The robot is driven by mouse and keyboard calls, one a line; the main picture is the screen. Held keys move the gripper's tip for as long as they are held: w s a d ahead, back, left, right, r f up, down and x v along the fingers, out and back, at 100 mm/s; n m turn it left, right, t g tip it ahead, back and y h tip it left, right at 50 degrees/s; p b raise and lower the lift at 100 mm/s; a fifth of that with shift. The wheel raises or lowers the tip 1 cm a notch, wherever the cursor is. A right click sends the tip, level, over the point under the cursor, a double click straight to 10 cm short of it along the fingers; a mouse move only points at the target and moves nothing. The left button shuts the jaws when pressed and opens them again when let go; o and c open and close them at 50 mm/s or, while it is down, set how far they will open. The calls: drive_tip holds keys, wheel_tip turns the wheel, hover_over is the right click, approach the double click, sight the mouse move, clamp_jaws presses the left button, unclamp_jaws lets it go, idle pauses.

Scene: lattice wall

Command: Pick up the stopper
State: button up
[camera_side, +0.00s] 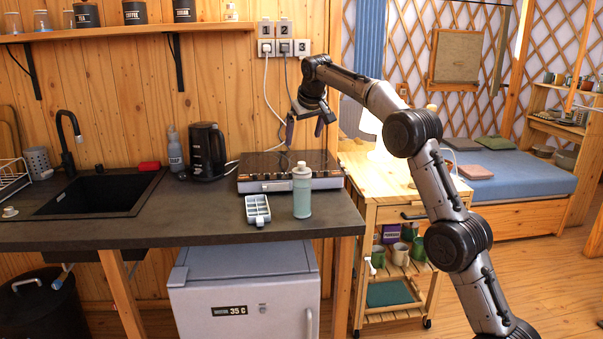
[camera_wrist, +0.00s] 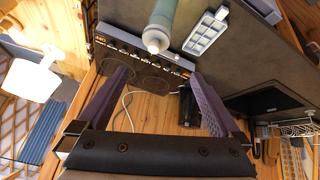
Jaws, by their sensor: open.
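A pale green bottle (camera_side: 302,198) stands upright on the dark counter, in front of the hob. A whitish stopper-like top (camera_side: 301,165) sits on its neck; it also shows in the wrist view (camera_wrist: 154,40). A small pale knob-like piece (camera_side: 10,212) lies at the counter's far left; I cannot tell which of the two is the stopper. My gripper (camera_side: 305,127) is open and empty, high above the hob and apart from the bottle. In the wrist view the bottle top lies beyond the gap between my fingertips (camera_wrist: 162,80).
The hob (camera_side: 262,184) is behind the bottle and a pale compartment tray (camera_side: 257,210) is left of it. A black kettle (camera_side: 207,152) stands near the wall. The sink (camera_side: 95,194) is farther left. Front counter space around the bottle is mostly clear.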

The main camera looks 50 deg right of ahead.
sight(302, 164)
drive_tip(key=x, duration=0.9)
drive_tip(key=s+x, duration=0.1)
drive_tip(key=x, duration=0.4)
drive_tip(key=shift+d+f, duration=0.35)
drive_tip(key=shift+d, duration=0.05)
drive_tip(key=c, duration=1.2)
drive_tip(key=shift+r, duration=0.15)
drive_tip(key=shift+c, duration=0.2)
